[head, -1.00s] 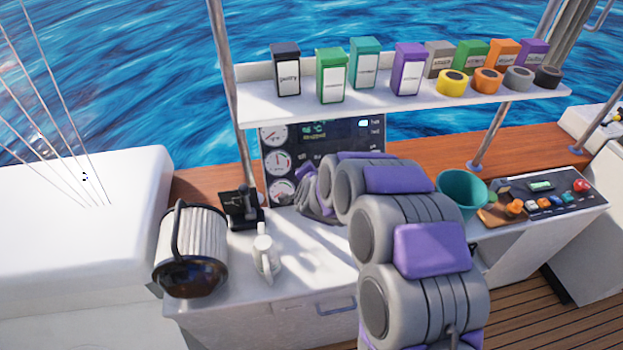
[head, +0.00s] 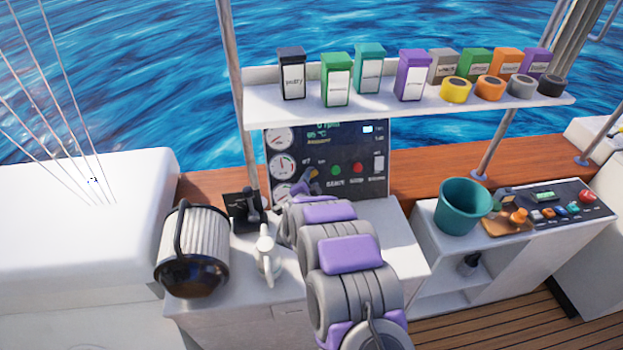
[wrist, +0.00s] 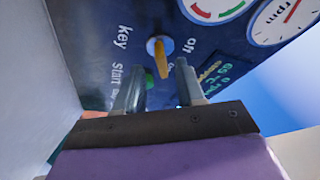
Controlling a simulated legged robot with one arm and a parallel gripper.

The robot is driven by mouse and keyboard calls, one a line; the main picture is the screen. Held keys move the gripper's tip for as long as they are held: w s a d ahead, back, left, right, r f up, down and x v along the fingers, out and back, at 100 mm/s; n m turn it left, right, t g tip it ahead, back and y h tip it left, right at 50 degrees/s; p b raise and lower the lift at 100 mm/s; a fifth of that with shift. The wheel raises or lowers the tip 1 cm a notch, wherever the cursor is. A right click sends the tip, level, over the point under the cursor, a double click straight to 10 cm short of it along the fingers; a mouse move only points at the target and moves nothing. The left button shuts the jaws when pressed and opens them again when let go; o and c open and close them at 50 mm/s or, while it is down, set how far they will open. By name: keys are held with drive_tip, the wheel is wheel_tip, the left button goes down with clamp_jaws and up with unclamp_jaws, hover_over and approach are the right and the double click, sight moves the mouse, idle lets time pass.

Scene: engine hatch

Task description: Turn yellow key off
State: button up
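The yellow key (wrist: 184,88) sticks out from a round grey mount on the dark instrument panel (wrist: 100,60) in the wrist view. The words "on", "key" and "start" are printed near it. My gripper (wrist: 160,88) is open, with one finger on each side of the key and gaps showing beside it. In the head view the panel (head: 350,142) stands at the back of the white console. My gripper (head: 305,182) is at the panel's lower left, and the key there is too small to make out clearly.
A green button (head: 336,171) and a red button (head: 358,168) sit right of my gripper. Round gauges (head: 281,166) line the panel's left side.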

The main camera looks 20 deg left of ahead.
sight(312, 177)
drive_tip(key=x, duration=0.3)
drive_tip(key=shift+w, duration=0.25)
drive_tip(key=shift+c, duration=0.4)
clamp_jaws()
